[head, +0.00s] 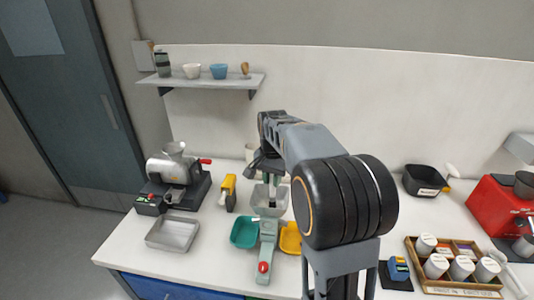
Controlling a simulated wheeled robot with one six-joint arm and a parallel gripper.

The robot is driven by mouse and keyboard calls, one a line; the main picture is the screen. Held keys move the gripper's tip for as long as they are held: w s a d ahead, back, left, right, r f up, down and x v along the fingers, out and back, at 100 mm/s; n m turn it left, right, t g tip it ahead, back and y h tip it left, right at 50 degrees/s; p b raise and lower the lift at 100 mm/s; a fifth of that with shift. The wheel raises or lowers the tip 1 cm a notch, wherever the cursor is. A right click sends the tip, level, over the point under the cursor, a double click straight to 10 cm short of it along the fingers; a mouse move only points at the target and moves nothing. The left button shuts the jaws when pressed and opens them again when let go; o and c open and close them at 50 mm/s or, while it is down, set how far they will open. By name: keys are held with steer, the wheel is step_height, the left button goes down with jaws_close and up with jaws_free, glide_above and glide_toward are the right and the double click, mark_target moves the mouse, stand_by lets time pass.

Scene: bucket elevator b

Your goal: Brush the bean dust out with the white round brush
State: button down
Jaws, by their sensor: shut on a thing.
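My gripper (268,174) points down at the middle of the counter, partly hidden by my own arm. It is shut on a slim pale thing, which looks like the white round brush (272,188). The brush reaches down at a pale grey bucket (262,208); I cannot tell whether it touches the inside. A teal bucket (244,232) and a yellow bucket (290,238) sit in front, either side of a grey-green bar with a red knob (263,267). Bean dust is too small to make out.
A metal grinder (174,168), an empty metal tray (173,234) and a yellow-handled tool (228,188) stand left. A black tub (425,181), a wooden rack of jars (456,291) and a red machine (497,207) stand right. A shelf (205,80) hangs behind.

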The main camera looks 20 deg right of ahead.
steer(key=r+p, duration=0.1)
steer(key=r, duration=0.2)
steer(key=shift+d+r+p, duration=0.2)
steer(key=shift+p, duration=0.15)
steer(key=shift+a+r, duration=0.1)
steer(key=shift+r, duration=0.9)
steer(key=shift+s, duration=0.1)
